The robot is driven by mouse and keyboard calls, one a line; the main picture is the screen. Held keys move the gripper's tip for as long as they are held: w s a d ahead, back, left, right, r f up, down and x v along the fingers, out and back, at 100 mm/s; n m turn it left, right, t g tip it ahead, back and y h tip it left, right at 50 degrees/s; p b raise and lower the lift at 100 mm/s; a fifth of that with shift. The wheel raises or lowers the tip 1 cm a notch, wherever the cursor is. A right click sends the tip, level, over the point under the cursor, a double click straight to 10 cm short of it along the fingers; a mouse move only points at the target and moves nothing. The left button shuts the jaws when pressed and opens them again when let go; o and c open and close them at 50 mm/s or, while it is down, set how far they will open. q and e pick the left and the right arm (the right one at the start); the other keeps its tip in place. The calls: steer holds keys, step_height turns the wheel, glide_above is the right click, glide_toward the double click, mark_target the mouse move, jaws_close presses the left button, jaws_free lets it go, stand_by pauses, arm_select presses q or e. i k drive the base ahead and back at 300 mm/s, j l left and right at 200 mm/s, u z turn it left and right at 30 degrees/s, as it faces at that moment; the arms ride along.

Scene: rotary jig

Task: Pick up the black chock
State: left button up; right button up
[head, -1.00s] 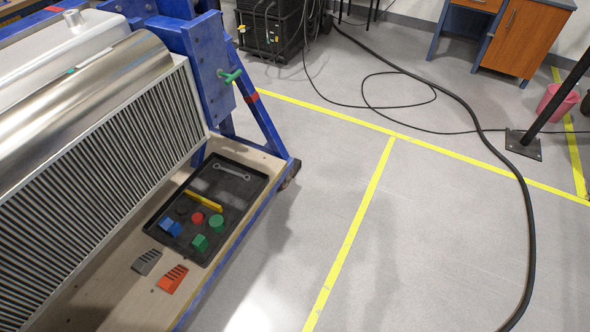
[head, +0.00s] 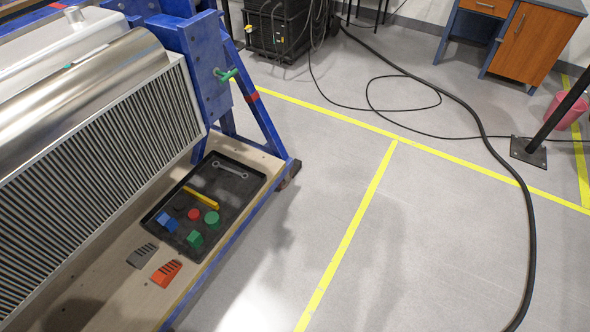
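The black chock (head: 142,256) is a dark grey, ribbed wedge lying on the wooden shelf of the blue jig, in the lower left of the head view. It lies just outside the near corner of the black tray (head: 262,178). An orange chock (head: 166,273) of like shape lies close to its right, slightly nearer. Neither of my grippers is in view, and nothing covers the black chock.
The tray holds a wrench (head: 230,169), a yellow bar (head: 201,197), and several small blue, red and green blocks. The large ribbed metal unit (head: 110,150) rises left of the chock. Floor right of the jig is clear; a black cable (head: 490,140) lies farther right.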

mark_target(297, 163)
steer(key=i+u, duration=0.1)
steer(key=u, duration=0.9)
steer(key=i+l+u, duration=0.15)
steer(key=l+u, duration=0.15)
steer(key=i+l+u, duration=0.15)
steer(key=l+u, duration=0.15)
steer(key=l, duration=0.15)
steer(key=l+u, duration=0.3)
steer(key=l, duration=0.15)
steer(key=i+l+u, duration=0.1)
steer(key=l+u, duration=0.2)
steer(key=l, duration=0.15)
